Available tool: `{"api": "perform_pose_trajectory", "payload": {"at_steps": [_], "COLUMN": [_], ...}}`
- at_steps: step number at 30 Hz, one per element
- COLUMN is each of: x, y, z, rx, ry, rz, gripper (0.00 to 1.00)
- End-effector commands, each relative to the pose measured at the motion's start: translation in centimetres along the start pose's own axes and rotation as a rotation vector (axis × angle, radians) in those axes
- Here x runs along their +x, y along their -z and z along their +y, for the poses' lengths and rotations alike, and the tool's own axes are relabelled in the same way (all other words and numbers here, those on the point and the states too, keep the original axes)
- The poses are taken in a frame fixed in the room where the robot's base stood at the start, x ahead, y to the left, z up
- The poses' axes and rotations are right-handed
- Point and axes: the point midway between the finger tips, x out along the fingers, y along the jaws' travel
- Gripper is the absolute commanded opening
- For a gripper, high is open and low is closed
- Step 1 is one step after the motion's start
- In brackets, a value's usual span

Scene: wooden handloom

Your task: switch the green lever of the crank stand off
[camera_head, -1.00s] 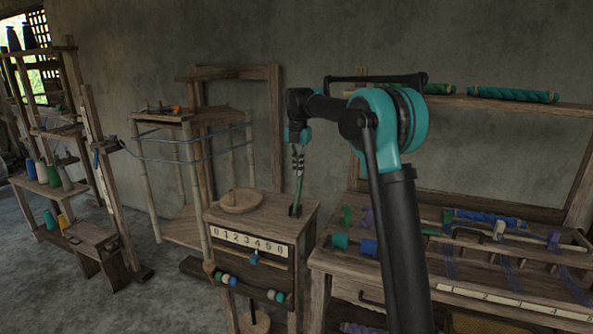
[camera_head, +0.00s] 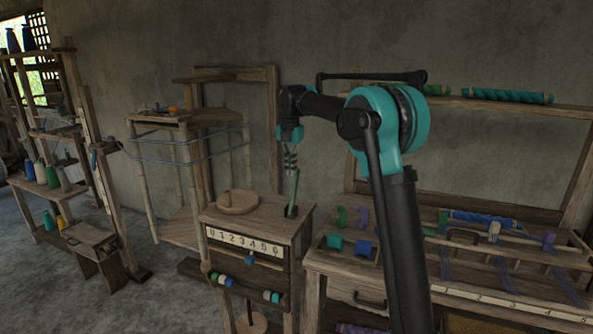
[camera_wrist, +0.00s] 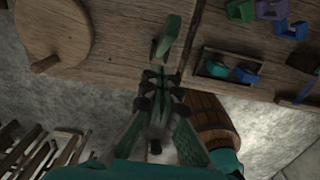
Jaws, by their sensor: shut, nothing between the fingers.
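The green lever (camera_head: 295,187) stands up, leaning slightly, from a dark slot in the top of the wooden crank stand (camera_head: 270,213). In the wrist view the green lever (camera_wrist: 168,36) shows just beyond my fingertips. My gripper (camera_head: 291,168) points down at the lever's upper part. In the wrist view my gripper (camera_wrist: 160,78) is shut and empty, its fingertips close to the lever. I cannot tell whether they touch it. The fingers partly cover the lever's top in the head view.
A round wooden disc with a peg (camera_head: 238,201) sits on the stand's top, left of the lever. A number strip (camera_head: 244,242) runs along its front. A workbench with coloured pieces (camera_head: 345,262) stands to the right. A wooden barrel (camera_wrist: 210,120) is below in the wrist view.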

Motion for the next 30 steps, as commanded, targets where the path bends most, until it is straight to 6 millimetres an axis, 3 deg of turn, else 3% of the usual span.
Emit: {"api": "perform_pose_trajectory", "payload": {"at_steps": [1,9,15,30], "x": [-0.8,-6.5,-9.0,-10.0], "y": [0.6,-0.8,-1.4,-1.5], "z": [0.3,0.2,0.3,0.2], "rx": [0.000,-0.001,-0.001,-0.001], "ry": [0.000,0.000,0.000,0.000], "rz": [0.001,0.004,0.005,0.005], "gripper": [0.00,0.00,0.00,0.00]}}
